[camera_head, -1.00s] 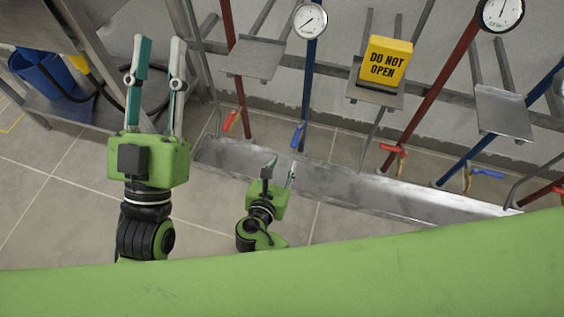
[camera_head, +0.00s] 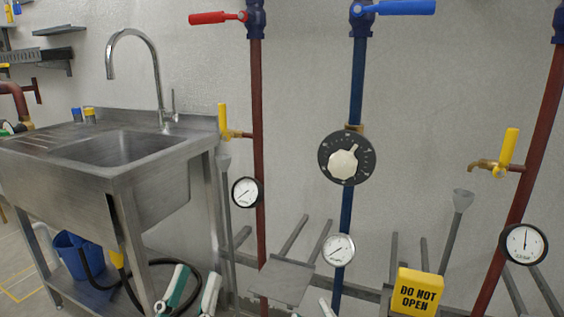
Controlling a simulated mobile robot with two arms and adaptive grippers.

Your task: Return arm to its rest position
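The fingertips of my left gripper (camera_head: 193,290) stand at the bottom edge, left of centre, in front of the sink's lower frame. The two white and teal fingers are apart, with nothing between them. The rest of the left arm is below the picture. Small tips of my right gripper (camera_head: 311,311) show at the bottom edge near the middle, below the blue pipe's gauge. They look apart and empty; the rest of that gripper is cut off.
A steel sink (camera_head: 70,190) stands at left, with a blue bucket (camera_head: 72,255) and black hose under it. Red and blue pipes (camera_head: 357,85) run up the wall with valves, gauges and a dial (camera_head: 346,158). A yellow "DO NOT OPEN" box (camera_head: 416,290) is at lower right.

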